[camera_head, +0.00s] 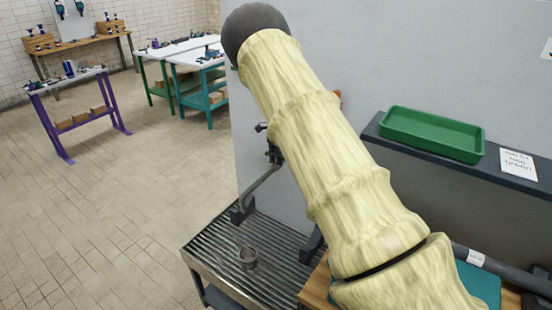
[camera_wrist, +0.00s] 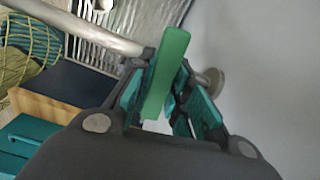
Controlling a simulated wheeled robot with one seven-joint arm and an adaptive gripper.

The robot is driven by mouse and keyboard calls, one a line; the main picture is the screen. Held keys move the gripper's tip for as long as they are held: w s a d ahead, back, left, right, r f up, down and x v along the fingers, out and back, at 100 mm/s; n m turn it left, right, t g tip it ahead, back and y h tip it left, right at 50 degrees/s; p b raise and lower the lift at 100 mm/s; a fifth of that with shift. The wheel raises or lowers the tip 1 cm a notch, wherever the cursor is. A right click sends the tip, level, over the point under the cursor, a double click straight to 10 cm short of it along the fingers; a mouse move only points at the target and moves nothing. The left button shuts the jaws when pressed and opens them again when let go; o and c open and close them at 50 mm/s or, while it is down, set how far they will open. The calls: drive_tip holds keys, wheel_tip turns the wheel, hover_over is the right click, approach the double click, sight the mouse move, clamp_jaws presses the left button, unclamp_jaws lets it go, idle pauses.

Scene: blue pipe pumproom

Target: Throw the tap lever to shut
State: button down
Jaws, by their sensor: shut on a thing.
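The green tap lever (camera_wrist: 165,70) stands up between the teal finger pads of my gripper (camera_wrist: 170,95) in the wrist view. My gripper is shut on it. A grey pipe (camera_wrist: 90,32) passes behind the lever, with a round fitting (camera_wrist: 214,82) against the wall on the right. In the head view, the grey tap spout (camera_head: 262,186) reaches out over a slatted metal drain (camera_head: 225,245). My covered arm crosses in front of the tap there and hides the lever and most of the gripper.
A green tray (camera_head: 432,134) and a written card (camera_head: 517,164) sit on the dark ledge at right. The grey wall (camera_head: 370,60) is close to the arm. Open tiled floor (camera_head: 110,210) lies left, with workbenches (camera_head: 72,84) beyond.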

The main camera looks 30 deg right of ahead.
drive_tip(key=shift+s+f+m, duration=0.2)
drive_tip(key=shift+f+m, duration=0.05)
drive_tip(key=shift+m, duration=0.75)
drive_tip(key=c, duration=1.3)
unclamp_jaws()
drive_tip(key=shift+r, duration=0.1)
drive_tip(key=shift+w, duration=0.1)
drive_tip(key=shift+r, duration=0.15)
drive_tip(key=shift+r, duration=0.35)
wheel_tip(320, 180, up, 11)
drive_tip(key=shift+r, duration=0.1)
